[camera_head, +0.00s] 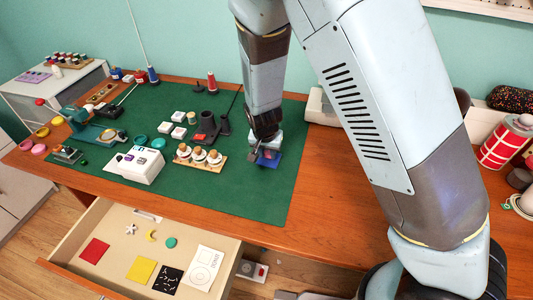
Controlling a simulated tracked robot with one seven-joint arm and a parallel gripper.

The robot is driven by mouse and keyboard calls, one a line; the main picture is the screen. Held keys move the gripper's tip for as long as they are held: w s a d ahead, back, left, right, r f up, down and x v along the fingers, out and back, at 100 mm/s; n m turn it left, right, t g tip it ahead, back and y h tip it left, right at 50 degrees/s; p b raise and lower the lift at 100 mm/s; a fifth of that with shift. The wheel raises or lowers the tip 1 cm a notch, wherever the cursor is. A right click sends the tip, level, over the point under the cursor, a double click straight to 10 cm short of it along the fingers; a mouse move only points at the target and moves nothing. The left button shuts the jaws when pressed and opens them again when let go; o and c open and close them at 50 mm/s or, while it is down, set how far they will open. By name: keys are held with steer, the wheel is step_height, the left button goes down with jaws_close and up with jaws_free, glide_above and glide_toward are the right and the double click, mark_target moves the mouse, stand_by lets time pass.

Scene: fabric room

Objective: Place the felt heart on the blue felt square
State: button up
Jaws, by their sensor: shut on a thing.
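The blue felt square (274,162) lies on the green cutting mat, partly hidden by my gripper. My gripper (264,153) points down right over the square. It is shut on a small reddish thing (269,154), which looks like the felt heart. Its outline is mostly hidden by the fingers, and I cannot tell whether it touches the square.
A wooden rack of white spools (201,160) stands just left of my gripper. A dark holder (206,128) is behind it. A white box (136,165) is farther left. The open drawer (122,247) in front holds felt squares and shapes. The mat's front right is clear.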

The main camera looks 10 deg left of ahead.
steer(key=shift+f, duration=0.45)
steer(key=shift+f, duration=0.1)
steer(key=o, duration=1)
steer(key=v, duration=1.2)
steer(key=shift+d, duration=0.1)
